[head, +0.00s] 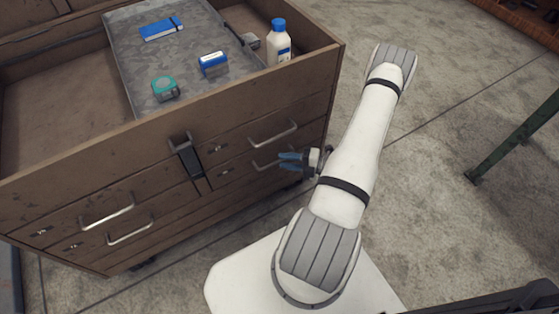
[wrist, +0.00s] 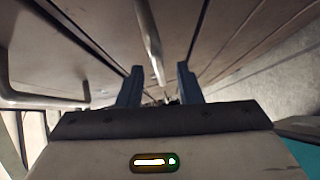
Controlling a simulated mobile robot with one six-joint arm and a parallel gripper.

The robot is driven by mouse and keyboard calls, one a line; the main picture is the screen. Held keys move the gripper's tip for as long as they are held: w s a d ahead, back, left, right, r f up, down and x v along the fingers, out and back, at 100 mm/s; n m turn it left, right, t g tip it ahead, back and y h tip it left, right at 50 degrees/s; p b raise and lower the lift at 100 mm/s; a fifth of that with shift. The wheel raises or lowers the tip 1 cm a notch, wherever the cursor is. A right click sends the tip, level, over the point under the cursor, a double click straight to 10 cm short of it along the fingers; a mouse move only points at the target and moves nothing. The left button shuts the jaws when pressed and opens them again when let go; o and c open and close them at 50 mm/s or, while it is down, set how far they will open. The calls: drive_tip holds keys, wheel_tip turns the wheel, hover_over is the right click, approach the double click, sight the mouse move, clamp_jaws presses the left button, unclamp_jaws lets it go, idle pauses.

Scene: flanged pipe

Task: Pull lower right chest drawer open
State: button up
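The wooden chest (head: 70,180) stands at the left in the head view, with metal bar handles on its front. The lower right drawer's handle (head: 262,165) is partly hidden by my gripper (head: 281,161). My gripper's blue fingers are apart, at the right part of that handle. In the wrist view, a metal handle bar (wrist: 150,40) runs from the top edge down to between the spread fingers of my gripper (wrist: 158,72). A gap shows on both sides of the bar. I cannot tell how deep the bar lies between the fingers. The drawer looks shut.
The upper right handle (head: 272,135) is just above; another handle (wrist: 40,95) shows left in the wrist view. Floor (head: 440,170) is clear at right; a green leg (head: 510,140) stands beyond.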

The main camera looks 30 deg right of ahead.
drive_tip(key=shift+x, duration=1.4)
drive_tip(key=shift+c, duration=0.3)
clamp_jaws()
drive_tip(key=shift+d, duration=0.1)
